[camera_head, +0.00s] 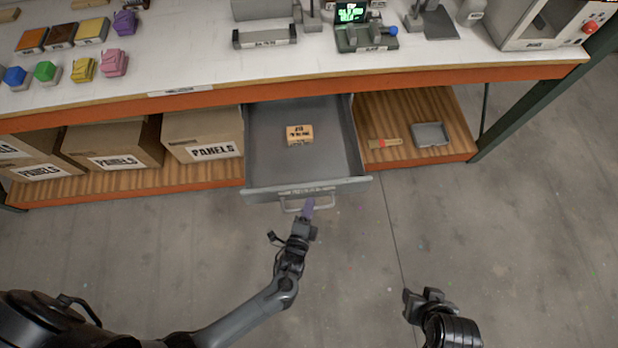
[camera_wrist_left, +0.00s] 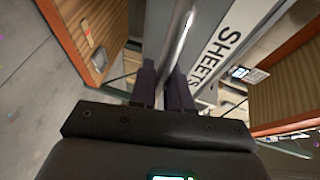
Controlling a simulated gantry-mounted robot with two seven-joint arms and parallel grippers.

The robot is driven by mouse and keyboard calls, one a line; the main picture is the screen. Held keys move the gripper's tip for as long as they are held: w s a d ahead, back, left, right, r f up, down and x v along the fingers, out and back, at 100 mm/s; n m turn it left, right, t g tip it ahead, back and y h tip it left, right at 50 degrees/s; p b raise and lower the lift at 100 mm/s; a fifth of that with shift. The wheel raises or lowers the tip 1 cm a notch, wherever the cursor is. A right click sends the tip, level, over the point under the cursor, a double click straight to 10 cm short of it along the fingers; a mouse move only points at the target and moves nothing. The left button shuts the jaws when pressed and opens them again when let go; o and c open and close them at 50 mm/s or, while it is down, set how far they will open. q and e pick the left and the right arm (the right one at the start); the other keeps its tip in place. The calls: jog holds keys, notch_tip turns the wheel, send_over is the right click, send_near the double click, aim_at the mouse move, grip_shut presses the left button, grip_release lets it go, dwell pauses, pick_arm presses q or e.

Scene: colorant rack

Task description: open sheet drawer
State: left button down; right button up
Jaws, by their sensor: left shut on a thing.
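The grey sheet drawer (camera_head: 262,150) is pulled out from under the workbench in the head view. A small tan labelled block (camera_head: 299,135) lies inside it. My left gripper (camera_head: 308,207) is at the drawer's front, shut on the bar handle (camera_head: 290,207). In the left wrist view the gripper's dark fingers (camera_wrist_left: 163,85) are on either side of the metal handle bar (camera_wrist_left: 178,38), beside the drawer front's SHEETS label (camera_wrist_left: 217,52). My right gripper (camera_head: 425,294) is low at the right of the head view, away from the drawer; its fingers are too unclear to judge.
Cardboard PANELS boxes (camera_head: 203,135) stand on the lower shelf left of the drawer. A brush (camera_head: 385,143) and a grey tray (camera_head: 431,135) lie on the shelf to its right. Colored blocks and equipment stand on the white benchtop (camera_head: 190,62). The floor in front is clear.

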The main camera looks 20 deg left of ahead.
pick_arm(q)
jog(key=shift+s+d+p, duration=0.25)
jog(key=shift+s+d, duration=0.25)
jog(key=shift+s, duration=0.35)
jog(key=shift+s+d+p, duration=0.2)
jog(key=shift+s+d, duration=0.3)
jog(key=shift+s, duration=0.35)
jog(key=c, duration=1.2)
grip_release()
jog(key=shift+o, duration=0.2)
jog(key=shift+s, duration=0.1)
jog(key=p+v, duration=0.1)
jog(key=v, duration=0.9)
jog(key=shift+s+p, duration=0.3)
jog(key=shift+s, duration=0.05)
